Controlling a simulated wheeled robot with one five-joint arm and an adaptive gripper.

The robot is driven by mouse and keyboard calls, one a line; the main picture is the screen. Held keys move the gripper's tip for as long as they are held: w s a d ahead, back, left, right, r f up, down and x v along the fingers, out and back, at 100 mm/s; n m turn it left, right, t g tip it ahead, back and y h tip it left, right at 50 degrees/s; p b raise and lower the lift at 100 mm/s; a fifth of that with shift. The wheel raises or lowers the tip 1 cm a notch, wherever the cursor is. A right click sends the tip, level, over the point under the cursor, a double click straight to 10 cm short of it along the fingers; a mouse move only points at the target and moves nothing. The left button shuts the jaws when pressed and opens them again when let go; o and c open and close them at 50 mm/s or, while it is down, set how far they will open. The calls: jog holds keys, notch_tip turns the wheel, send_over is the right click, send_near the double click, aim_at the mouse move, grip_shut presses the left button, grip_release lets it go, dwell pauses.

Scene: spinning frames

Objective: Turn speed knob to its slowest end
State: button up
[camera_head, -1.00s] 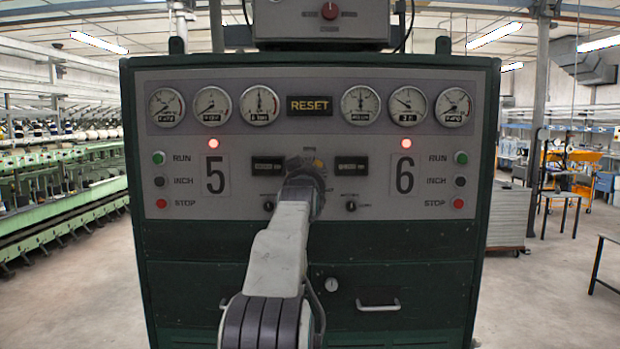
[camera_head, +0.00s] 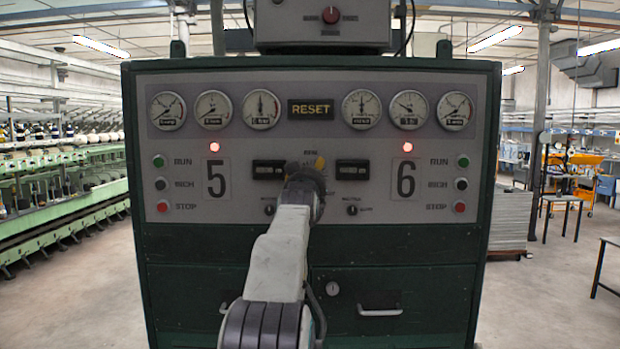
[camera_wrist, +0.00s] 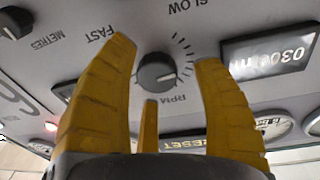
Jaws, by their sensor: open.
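The speed knob (camera_wrist: 157,70) is a dark round knob on the grey panel in the wrist view, with tick marks beside it. FAST is printed to its left, SLOW above right, RPM below right. A pale mark shows on its face, but its exact setting is unclear. My gripper (camera_wrist: 164,52) has yellow fingers spread open on either side of the knob, with a third finger below it. No finger visibly touches the knob. In the head view my gripper (camera_head: 306,166) is at the panel's middle, and my arm hides the knob.
Two smaller knobs (camera_head: 351,209) sit low, either side of my arm. Another knob (camera_wrist: 14,22) is at the wrist view's upper left.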

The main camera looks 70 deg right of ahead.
jog(key=shift+a+f, duration=0.1)
jog(key=v, duration=1.1)
jog(key=shift+a, duration=0.4)
jog(key=shift+s, duration=0.1)
